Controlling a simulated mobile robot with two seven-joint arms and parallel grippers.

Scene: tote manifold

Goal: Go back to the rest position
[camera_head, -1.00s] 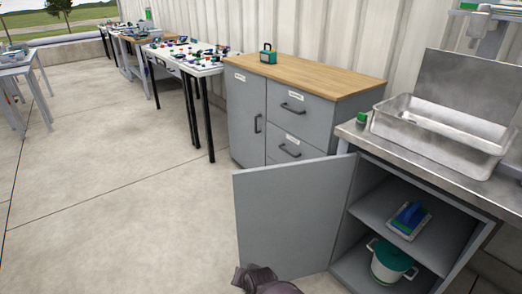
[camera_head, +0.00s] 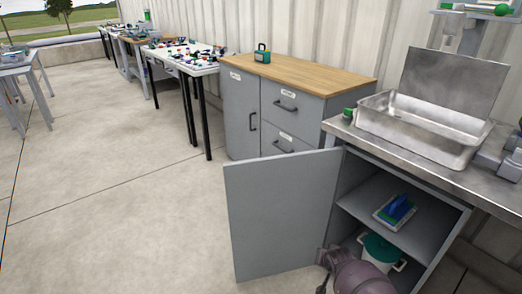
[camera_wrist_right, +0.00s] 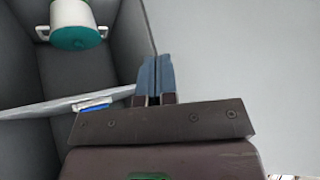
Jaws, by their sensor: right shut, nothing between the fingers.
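My right gripper (camera_wrist_right: 154,80) is shut and empty in the right wrist view, its two blue-grey fingertips together. That view shows the open cabinet's inside at left and the plain grey door (camera_wrist_right: 240,60) at right. In the head view part of my right arm shows at the bottom edge, in front of the cabinet opening; its fingertips cannot be made out there. My left gripper is not in view.
The cabinet door (camera_head: 280,215) stands wide open. Inside, a blue-green tool (camera_head: 397,210) lies on the shelf, above a white pot with a teal lid (camera_head: 380,248). A metal tray (camera_head: 420,130) sits on the counter. The floor (camera_head: 110,200) at left is clear.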

